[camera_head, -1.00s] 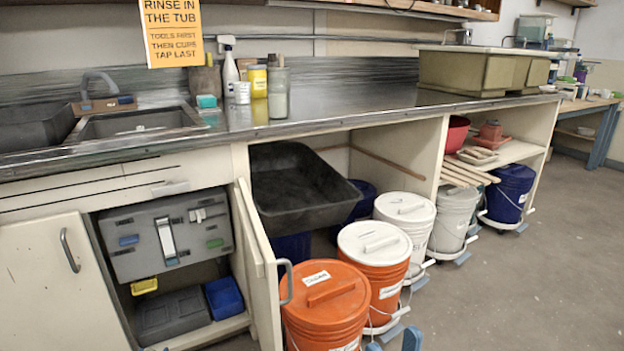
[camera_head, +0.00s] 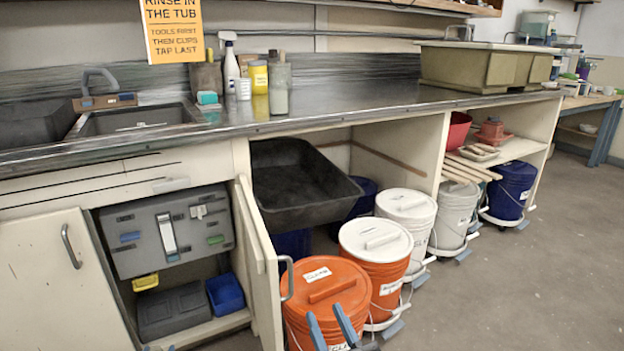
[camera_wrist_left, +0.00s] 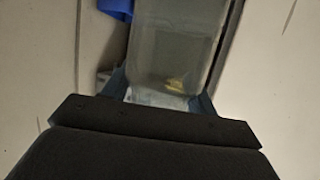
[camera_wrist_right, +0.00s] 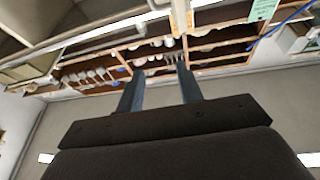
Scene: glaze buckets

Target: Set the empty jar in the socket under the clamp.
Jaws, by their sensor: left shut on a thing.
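My left gripper (camera_wrist_left: 162,92) is shut on a translucent glass jar (camera_wrist_left: 176,40), seen in the left wrist view. A small yellowish patch shows through the jar near its lower end. Neither the left gripper nor this jar shows in the head view. My right gripper (camera_head: 330,322) is open and empty in front of the orange bucket; its spread fingers also show in the right wrist view (camera_wrist_right: 160,90). I cannot make out a clamp or its socket for certain in any view.
A steel counter (camera_head: 330,112) carries a sink, bottles and a glass jar with grey contents (camera_head: 279,92). Below are an open cabinet door (camera_head: 258,265), a black tub (camera_head: 300,190), a lidded orange bucket (camera_head: 325,285) and more buckets. The floor at right is clear.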

